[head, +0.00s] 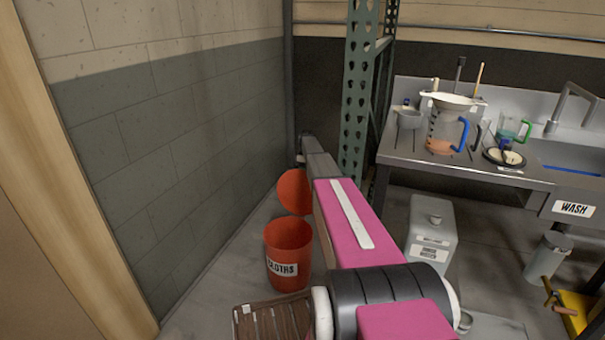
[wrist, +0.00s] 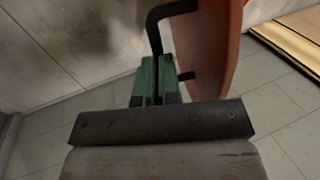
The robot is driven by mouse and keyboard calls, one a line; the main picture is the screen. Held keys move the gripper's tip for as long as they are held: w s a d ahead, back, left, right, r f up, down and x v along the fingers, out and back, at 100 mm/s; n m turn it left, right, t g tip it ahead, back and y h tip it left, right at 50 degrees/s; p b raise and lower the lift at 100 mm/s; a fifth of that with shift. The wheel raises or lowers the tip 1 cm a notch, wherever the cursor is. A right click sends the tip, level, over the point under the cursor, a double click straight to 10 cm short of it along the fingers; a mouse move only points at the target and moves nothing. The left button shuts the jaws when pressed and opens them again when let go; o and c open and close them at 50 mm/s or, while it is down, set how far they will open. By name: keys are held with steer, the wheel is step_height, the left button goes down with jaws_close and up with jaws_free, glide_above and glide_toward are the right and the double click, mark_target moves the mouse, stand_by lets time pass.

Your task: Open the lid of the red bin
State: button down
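The red bin (head: 288,262), labelled CLOTHS, stands on the floor near the block wall in the head view. Its mouth is uncovered. Its round red lid (head: 293,192) stands raised and steeply tilted behind the bin. In the wrist view the lid (wrist: 212,50) shows nearly edge-on, to the right of my gripper (wrist: 157,80). The lid's black bent handle (wrist: 154,35) runs down between the two green fingers, which are close together on it. In the head view my arm covers part of the area right of the lid, and the fingers cannot be made out.
A brown slatted crate (head: 270,322) is in front of the bin. A green rack post (head: 357,100) stands behind my arm. A grey canister (head: 431,235) stands to the right, below the sink bench (head: 400,150). Floor is clear between wall and bin.

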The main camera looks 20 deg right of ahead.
mark_target(302, 178)
steer(key=x, duration=0.2)
steer(key=shift+w+d+f, duration=0.1)
steer(key=shift+w+f, duration=0.05)
steer(key=shift+f, duration=0.35)
steer(key=c, duration=1.2)
jaws_free()
steer(key=shift+s+a, duration=0.2)
steer(key=shift+a, duration=0.1)
steer(key=shift+r, duration=0.1)
steer(key=v, duration=1.3)
steer(key=shift+w+d+r, duration=0.2)
steer(key=shift+w+d, duration=0.1)
steer(key=shift+w, duration=0.05)
steer(key=shift+s, duration=0.1)
